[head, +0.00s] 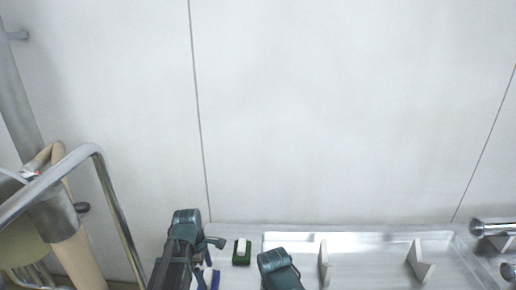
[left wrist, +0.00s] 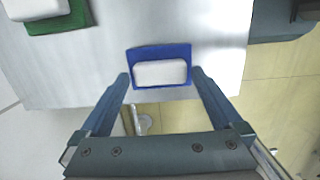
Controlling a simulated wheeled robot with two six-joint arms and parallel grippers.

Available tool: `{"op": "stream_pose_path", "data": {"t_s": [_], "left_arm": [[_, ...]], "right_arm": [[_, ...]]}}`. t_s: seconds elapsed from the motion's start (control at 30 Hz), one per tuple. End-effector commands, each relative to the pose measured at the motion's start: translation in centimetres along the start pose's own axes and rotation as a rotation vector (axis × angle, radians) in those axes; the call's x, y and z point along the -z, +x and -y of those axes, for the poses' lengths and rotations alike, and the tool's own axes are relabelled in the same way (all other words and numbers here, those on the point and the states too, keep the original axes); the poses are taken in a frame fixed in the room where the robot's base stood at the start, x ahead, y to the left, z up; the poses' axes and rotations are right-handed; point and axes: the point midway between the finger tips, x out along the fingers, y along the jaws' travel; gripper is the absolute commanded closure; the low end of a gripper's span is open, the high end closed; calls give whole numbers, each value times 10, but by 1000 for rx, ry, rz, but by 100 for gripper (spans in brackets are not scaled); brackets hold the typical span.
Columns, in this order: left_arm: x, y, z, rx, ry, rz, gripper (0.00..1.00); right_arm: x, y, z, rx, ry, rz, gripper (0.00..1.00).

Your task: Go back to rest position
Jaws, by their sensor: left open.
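My left gripper (left wrist: 160,78) is open in the left wrist view, its two blue-grey fingers apart with nothing held. A blue holder (left wrist: 160,49) with a white block (left wrist: 160,72) in it lies on the metal table just beyond and between the fingertips. In the head view, my left arm rises at the bottom, and the blue holder (head: 215,280) shows partly hidden beside it. Part of my right arm shows at the bottom middle, with no gripper fingers visible.
A green holder (head: 234,259) with a white block (head: 241,246) sits on the table between my arms. To the right is a shallow metal tray (head: 375,242) with two white upright dividers (head: 324,262). A curved metal rail (head: 118,205) stands at left. A pale wall fills the back.

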Motion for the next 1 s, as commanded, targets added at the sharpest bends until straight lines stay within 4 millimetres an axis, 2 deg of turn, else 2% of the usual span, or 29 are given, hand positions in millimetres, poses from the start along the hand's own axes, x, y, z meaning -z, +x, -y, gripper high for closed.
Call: {"op": "stream_pose_path", "data": {"t_s": [0.03, 0.13, 0.57, 0.67, 1.0], "left_arm": [[0, 9, 0, 0, 0, 0, 0], [0, 13, 0, 0, 0, 0, 0], [0, 9, 0, 0, 0, 0, 0], [-1, 2, 0, 0, 0, 0, 0], [-1, -42, 0, 0, 0, 0, 0]], "right_arm": [[0, 9, 1, 0, 0, 0, 0], [1, 12, 1, 0, 0, 0, 0], [0, 9, 1, 0, 0, 0, 0], [0, 2, 0, 0, 0, 0, 0], [-2, -42, -4, 0, 0, 0, 0]]}}
